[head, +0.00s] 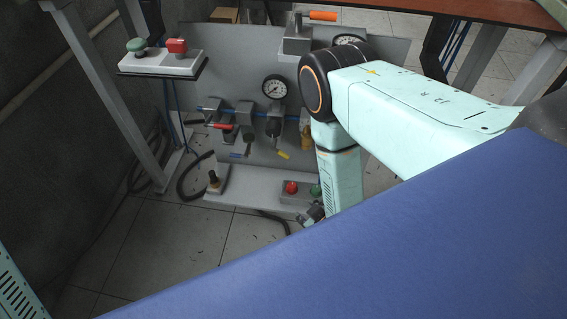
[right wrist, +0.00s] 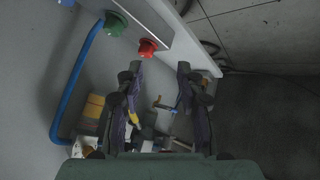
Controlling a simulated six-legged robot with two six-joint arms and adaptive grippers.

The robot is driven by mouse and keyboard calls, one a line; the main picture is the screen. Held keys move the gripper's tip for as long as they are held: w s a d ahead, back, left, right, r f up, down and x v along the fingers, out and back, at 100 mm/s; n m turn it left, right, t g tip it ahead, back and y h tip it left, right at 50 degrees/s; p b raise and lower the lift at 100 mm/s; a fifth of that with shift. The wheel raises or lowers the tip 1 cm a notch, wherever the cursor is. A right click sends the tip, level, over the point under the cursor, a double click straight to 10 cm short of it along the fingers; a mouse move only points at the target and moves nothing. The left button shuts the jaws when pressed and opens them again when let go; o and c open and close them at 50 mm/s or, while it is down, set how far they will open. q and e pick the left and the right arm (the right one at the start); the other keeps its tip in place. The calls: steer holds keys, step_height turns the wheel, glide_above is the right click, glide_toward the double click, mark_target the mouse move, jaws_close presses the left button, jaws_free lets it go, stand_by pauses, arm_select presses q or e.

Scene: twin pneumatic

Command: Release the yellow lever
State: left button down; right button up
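The yellow lever (head: 282,155) shows as a short yellow handle low on the grey panel, below a gauge, in the head view. In the right wrist view a small yellow piece (right wrist: 133,117), likely this lever, lies beside the inner side of the left-hand finger. My right gripper (right wrist: 160,72) has its two fingers spread, with a clear gap between the tips. I cannot tell whether a finger touches the yellow piece. In the head view my right arm hides part of the panel, and only a bit of the gripper (head: 314,211) shows. My left gripper is not in view.
A box with red and green buttons (head: 298,191) sits at the panel's foot. A red-handled valve (head: 221,125), gauges (head: 274,87) and blue tubing crowd the panel. Another button box (head: 160,62) stands upper left. A blue surface (head: 400,240) fills the lower right.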

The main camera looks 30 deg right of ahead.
mark_target(285, 156)
steer(key=w+r+n+t+b, duration=0.1)
steer(key=w+t, duration=0.1)
steer(key=w, duration=0.3)
steer(key=w+r+n+t+b, duration=0.1)
steer(key=w+r, duration=0.1)
steer(key=w, duration=0.3)
steer(key=w+d+r+n+t+b, duration=0.1)
steer(key=w+r+n+t, duration=0.1)
steer(key=w, duration=0.4)
steer(key=shift+t, duration=0.3)
steer(key=shift+w+f, duration=0.15)
steer(key=shift+w, duration=0.55)
jaws_close()
